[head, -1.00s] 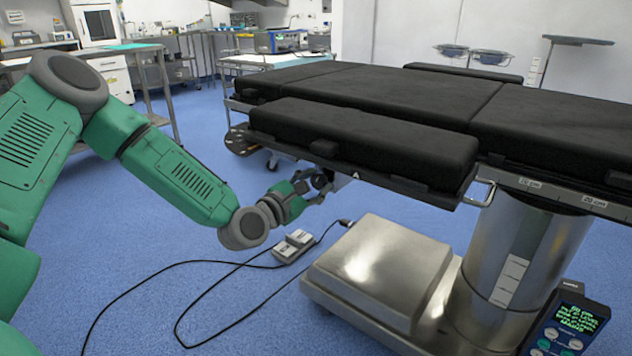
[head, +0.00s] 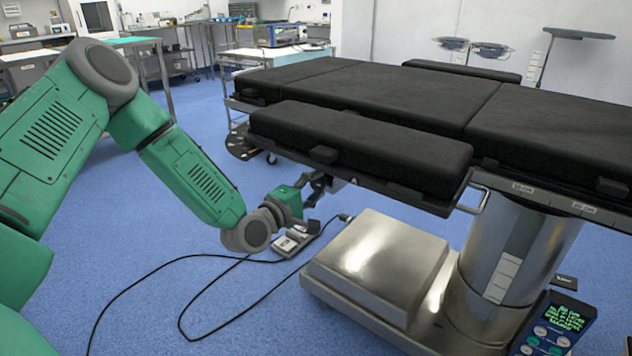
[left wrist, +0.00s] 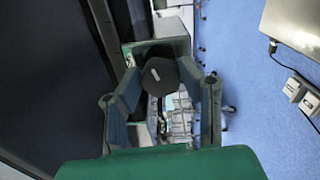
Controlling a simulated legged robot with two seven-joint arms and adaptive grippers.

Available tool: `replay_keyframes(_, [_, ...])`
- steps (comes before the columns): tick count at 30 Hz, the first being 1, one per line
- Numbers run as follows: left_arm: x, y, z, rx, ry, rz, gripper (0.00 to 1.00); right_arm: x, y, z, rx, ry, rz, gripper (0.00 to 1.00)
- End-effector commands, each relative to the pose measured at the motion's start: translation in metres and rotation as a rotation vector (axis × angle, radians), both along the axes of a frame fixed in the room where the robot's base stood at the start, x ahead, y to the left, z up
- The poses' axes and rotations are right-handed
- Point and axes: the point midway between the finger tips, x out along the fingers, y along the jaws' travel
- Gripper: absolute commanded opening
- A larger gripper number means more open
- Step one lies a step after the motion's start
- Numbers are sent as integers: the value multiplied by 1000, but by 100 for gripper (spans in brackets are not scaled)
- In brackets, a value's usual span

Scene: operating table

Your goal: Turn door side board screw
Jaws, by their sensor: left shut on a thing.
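The side board (head: 370,141) is a black padded slab along the near side of the operating table (head: 400,92). My left gripper (head: 318,184) is under the near-left end of this board. In the left wrist view, the screw (left wrist: 161,76) is a dark, many-sided knob with a pale mark on its face. The fingers of my left gripper (left wrist: 158,82) are on both sides of the knob and shut on it. In the head view the knob is hidden at the gripper. My right gripper is not in view.
The table's steel column (head: 512,258) and base (head: 375,262) stand right of my gripper. A foot pedal (head: 290,243) with a black cable lies on the blue floor below it. A metal rail loop (head: 478,200) sticks out by the board's right end.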

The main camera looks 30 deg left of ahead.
Motion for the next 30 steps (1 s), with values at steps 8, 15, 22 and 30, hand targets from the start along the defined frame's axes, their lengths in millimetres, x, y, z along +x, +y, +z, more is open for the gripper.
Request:
replay_keyframes(8, [-3,1,-6,266,-3,0,4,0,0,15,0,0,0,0])
replay_keyframes(15, [-4,1,-7,493,-20,-4,4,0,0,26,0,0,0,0])
replay_keyframes(22, [-3,1,-7,711,-38,-6,4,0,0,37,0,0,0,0])
replay_keyframes(30, [-4,2,-8,967,-59,-8,4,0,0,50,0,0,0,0])
